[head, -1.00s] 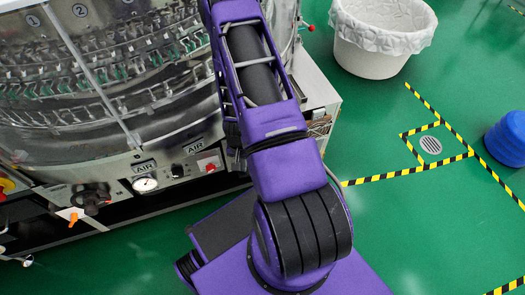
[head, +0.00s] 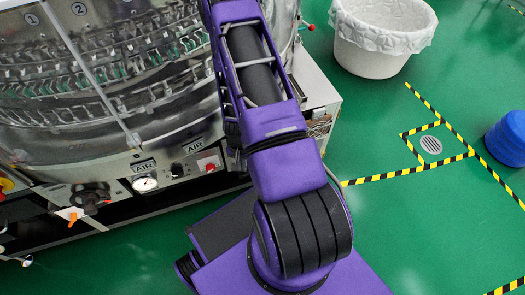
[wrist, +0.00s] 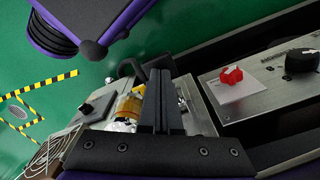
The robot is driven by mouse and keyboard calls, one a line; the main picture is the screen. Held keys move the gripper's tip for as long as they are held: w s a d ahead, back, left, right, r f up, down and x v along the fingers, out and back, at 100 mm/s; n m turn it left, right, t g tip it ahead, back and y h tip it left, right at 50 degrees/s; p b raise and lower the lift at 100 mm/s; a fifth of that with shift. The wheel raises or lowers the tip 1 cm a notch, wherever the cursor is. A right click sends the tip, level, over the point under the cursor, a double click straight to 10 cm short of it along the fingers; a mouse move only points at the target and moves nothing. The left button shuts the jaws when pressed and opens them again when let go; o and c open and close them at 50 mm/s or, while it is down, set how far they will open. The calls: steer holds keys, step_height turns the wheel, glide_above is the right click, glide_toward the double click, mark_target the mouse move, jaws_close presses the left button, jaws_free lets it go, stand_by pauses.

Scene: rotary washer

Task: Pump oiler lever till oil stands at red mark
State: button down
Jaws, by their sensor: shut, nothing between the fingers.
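In the wrist view, my gripper (wrist: 160,78) is shut and empty, its two dark fingers side by side. Just left of the fingers is the oiler, with an amber, see-through reservoir (wrist: 128,105) partly covered by them. A dark piece (wrist: 130,68) by the fingertips may be the oiler lever, but I cannot tell whether the fingers touch it. I cannot make out the red mark or the oil level. In the head view, my arm hides the gripper and the oiler.
The washer (head: 100,75) stands at left in the head view, with a pressure gauge (head: 144,184) on its panel. A red switch (wrist: 230,78) and black knob (wrist: 302,62) sit right of the fingers. A lined white bin (head: 380,55) and blue drum (head: 508,138) stand on green floor.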

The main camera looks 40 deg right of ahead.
step_height(320, 180, down, 2)
steer(key=shift+f+b, duration=0.1)
steer(key=shift+b, duration=0.55)
steer(key=shift+w+d+f, duration=0.1)
steer(key=shift+w+f, duration=0.1)
steer(key=shift+f, duration=1.5)
step_height(320, 180, up, 8)
steer(key=p, duration=0.5)
steer(key=shift+s+f, duration=0.1)
steer(key=shift+s, duration=0.05)
steer(key=shift+f, duration=0.1)
step_height(320, 180, up, 5)
steer(key=m+b, duration=0.2)
steer(key=m, duration=0.4)
step_height(320, 180, down, 4)
steer(key=shift+f+b, duration=0.1)
steer(key=shift+b, duration=1.15)
steer(key=shift+f, duration=1.15)
